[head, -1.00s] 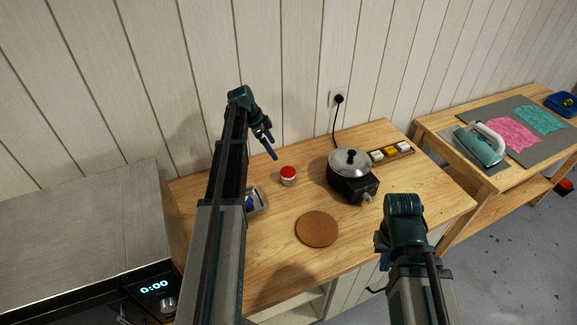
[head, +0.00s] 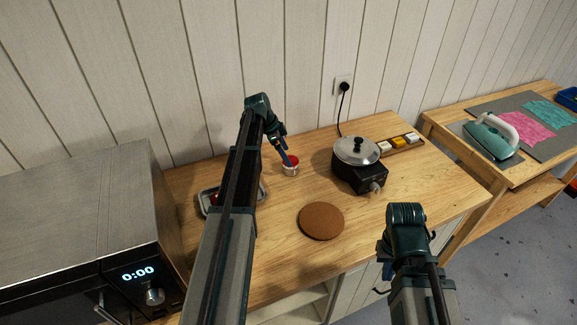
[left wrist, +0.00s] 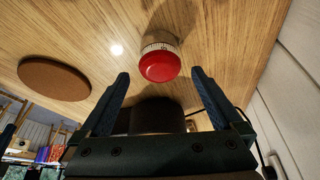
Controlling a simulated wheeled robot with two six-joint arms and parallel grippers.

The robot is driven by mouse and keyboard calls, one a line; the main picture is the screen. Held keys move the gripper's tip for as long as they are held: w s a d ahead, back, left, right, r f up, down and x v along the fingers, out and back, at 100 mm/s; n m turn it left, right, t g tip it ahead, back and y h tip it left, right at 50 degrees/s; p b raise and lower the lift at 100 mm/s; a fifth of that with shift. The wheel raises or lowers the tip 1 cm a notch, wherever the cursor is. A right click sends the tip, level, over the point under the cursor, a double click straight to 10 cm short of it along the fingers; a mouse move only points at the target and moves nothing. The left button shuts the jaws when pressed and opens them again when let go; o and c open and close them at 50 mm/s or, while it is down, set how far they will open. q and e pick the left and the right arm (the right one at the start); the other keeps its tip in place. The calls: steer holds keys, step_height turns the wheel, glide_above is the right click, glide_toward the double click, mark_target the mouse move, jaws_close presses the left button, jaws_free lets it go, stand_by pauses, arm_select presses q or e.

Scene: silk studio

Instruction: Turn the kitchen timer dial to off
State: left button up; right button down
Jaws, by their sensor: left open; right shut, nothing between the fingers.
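The kitchen timer (head: 291,168) is a small round white body with a red dial on top, standing on the wooden counter. In the left wrist view its red dial (left wrist: 160,67) appears ahead, between the lines of the two fingers, with a ribbed pale band around the body. My left gripper (head: 284,158) is open, its blue fingers close over the timer and overlapping it in the head view. In the left wrist view the open fingers (left wrist: 160,74) hold nothing; contact cannot be told. My right gripper (head: 387,270) is shut and empty by the counter's front edge, mostly hidden by its wrist.
A black hotplate (head: 364,179) with a lidded pot (head: 355,151) stands right of the timer. A round brown cork mat (head: 321,221) lies in front. A metal tray (head: 208,203) is partly behind my left arm. A microwave (head: 150,276) stands at left.

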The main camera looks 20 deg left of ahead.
arm_select(q)
steer(key=shift+b+x, duration=0.9)
steer(key=shift+x, duration=0.65)
arm_select(e)
step_height(320, 180, down, 3)
steer(key=shift+r, duration=0.1)
arm_select(q)
steer(key=shift+r, duration=0.1)
steer(key=c, duration=1.3)
